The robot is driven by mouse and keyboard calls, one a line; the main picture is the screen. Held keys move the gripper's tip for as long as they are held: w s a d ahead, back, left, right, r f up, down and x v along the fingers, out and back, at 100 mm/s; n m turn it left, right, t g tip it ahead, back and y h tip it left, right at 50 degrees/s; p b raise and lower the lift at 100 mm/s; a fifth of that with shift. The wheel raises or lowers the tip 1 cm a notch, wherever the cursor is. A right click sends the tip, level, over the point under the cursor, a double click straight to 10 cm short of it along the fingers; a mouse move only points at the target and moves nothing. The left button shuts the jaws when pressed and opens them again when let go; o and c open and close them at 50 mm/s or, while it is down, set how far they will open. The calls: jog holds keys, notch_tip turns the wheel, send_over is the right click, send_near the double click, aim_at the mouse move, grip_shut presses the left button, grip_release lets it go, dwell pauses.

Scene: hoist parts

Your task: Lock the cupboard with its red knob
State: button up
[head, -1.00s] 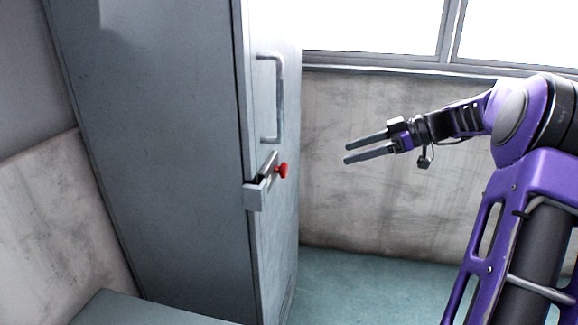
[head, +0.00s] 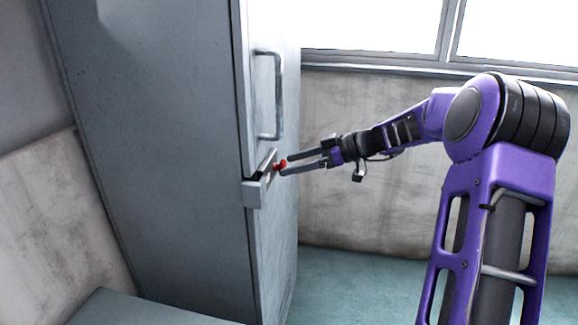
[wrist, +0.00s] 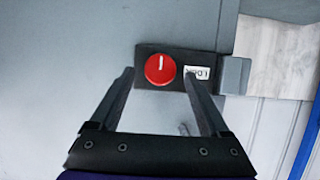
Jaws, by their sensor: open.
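The grey cupboard (head: 160,130) stands at the left in the head view with its door shut or nearly so. Its red knob (head: 282,164) sits on a latch plate below the door handle. In the wrist view the round red knob (wrist: 160,69) has a white line pointing up and sits on a dark plate beside a partly covered white label (wrist: 196,73). My gripper (head: 284,166) is open at the knob, with one finger on each side of it. In the wrist view the fingertips (wrist: 158,72) flank the knob with gaps on both sides.
A vertical bar handle (head: 278,95) is on the door just above the knob. A grey latch block (head: 252,195) juts from the cupboard edge and shows in the wrist view (wrist: 234,76). A low grey surface (head: 140,310) is at the front left. Open floor (head: 350,285) lies to the right.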

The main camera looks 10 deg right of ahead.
jog(key=shift+x, duration=0.8)
grip_shut()
